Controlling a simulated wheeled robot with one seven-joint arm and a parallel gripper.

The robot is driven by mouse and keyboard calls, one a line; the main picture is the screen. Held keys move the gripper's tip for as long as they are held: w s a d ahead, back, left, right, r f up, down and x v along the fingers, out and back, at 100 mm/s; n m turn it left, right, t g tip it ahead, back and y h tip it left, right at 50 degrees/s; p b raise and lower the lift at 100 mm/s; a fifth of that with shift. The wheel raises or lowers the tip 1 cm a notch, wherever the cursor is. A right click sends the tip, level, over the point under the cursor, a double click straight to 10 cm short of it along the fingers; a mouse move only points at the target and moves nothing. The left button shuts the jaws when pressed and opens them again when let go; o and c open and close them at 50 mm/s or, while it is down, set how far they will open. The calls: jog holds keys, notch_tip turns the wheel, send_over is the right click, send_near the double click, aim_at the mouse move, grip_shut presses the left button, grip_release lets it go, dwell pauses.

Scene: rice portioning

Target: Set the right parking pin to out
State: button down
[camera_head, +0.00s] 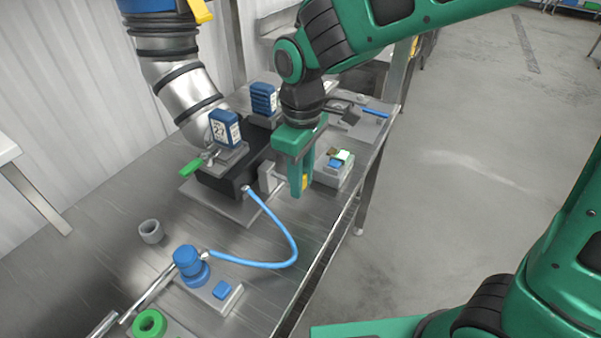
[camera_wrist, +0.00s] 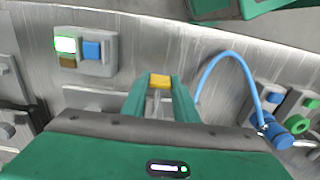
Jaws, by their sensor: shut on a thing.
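My green gripper (camera_head: 302,188) points down at the right side of the dark machine block (camera_head: 237,172) on the bench. It is shut on the right parking pin, whose yellow end (camera_head: 305,184) shows between the fingers. A thin metal rod runs left from the fingers toward a grey bracket (camera_head: 266,178). In the wrist view, my gripper (camera_wrist: 163,92) has the yellow end (camera_wrist: 159,80) at its fingertips, with the metal rod below it. The fingers hide part of the pin, and I cannot tell how far out it is.
A blue hose (camera_head: 284,225) loops in front, from the machine to a blue-capped fitting (camera_head: 187,260). A grey ring (camera_head: 151,231) lies on bare bench at left.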

aim_at(305, 177)
jog(key=shift+w+d, duration=0.15)
jog(key=shift+d, duration=0.2)
jog(key=c, duration=1.4)
grip_release()
jog(key=shift+d, duration=0.1)
jog(key=shift+r, duration=0.1)
notch_tip(305, 177, up, 11)
jog(key=shift+f, duration=0.2)
